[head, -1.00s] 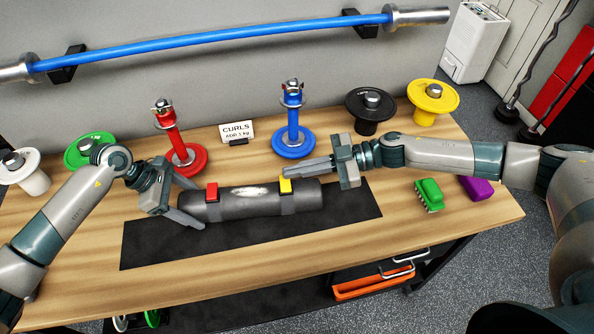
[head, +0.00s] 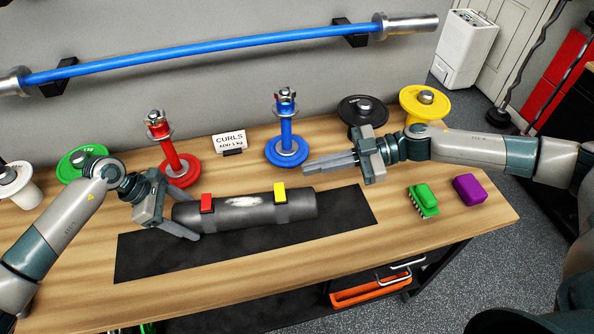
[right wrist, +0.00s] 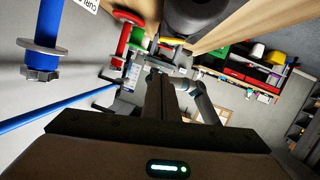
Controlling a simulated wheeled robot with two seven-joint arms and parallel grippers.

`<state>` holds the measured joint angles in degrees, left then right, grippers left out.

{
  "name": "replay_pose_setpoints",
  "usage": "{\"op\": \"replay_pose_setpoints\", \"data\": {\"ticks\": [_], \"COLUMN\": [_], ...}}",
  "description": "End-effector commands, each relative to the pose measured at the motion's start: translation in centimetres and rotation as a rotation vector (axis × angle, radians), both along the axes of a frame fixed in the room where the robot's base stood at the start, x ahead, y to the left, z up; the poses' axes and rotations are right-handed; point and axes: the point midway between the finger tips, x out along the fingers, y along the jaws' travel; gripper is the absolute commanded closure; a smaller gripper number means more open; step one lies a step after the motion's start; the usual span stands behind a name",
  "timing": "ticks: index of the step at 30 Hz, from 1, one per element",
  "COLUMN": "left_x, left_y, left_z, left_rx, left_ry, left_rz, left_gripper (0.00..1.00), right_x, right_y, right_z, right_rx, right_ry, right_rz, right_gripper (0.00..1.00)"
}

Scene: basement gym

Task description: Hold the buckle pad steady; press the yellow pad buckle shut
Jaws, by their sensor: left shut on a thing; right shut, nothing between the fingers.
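The buckle pad (head: 245,211) is a dark grey roll with a worn pale patch, lying on a black mat (head: 150,262). A red buckle (head: 207,203) sits near its left end and the yellow buckle (head: 280,193) towards its right end. Both show as small raised blocks on straps; I cannot tell whether the yellow one is fully closed. My left gripper (head: 188,212) is shut on the pad's left end. My right gripper (head: 306,167) is shut and empty, above and right of the yellow buckle, apart from it. Its closed fingers also show in the right wrist view (right wrist: 160,95).
Behind the pad stand a red post (head: 165,142), a blue post (head: 286,125) and a curls sign (head: 229,142). A black plate (head: 362,112) and a yellow plate (head: 425,103) are back right. A green brush (head: 422,200) and a purple block (head: 469,188) lie right.

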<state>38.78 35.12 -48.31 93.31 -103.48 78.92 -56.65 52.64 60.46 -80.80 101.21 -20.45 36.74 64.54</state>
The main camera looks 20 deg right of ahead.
Motion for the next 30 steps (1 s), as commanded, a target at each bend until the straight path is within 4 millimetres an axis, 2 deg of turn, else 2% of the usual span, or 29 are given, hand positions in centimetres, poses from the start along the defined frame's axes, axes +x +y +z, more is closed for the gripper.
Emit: {"op": "replay_pose_setpoints", "data": {"ticks": [3, 9, 23, 28, 30], "left_x": [0.0, 0.0, 0.0, 0.0, 0.0], "left_y": [0.0, 0.0, 0.0, 0.0, 0.0], "left_z": [0.0, 0.0, 0.0, 0.0, 0.0], "left_rx": [0.0, 0.0, 0.0, 0.0, 0.0], "left_ry": [0.0, 0.0, 0.0, 0.0, 0.0], "left_rz": [0.0, 0.0, 0.0, 0.0, 0.0], "left_gripper": [0.64, 0.64, 0.64, 0.64, 0.64], "right_x": [-0.3, -0.6, -0.7, -0.8, -1.0], "right_y": [-1.9, -3.5, -3.8, -3.5, -2.9], "right_z": [0.4, 0.8, 0.9, 1.0, 1.2], "right_rx": [-0.002, 0.0, 0.0, -0.001, -0.002], "right_ry": [0.0, 0.001, 0.0, -0.006, -0.016], "right_rz": [-0.001, 0.0, 0.001, 0.015, 0.04], "right_gripper": [1.0, 1.0, 1.0, 0.62, 0.61]}}
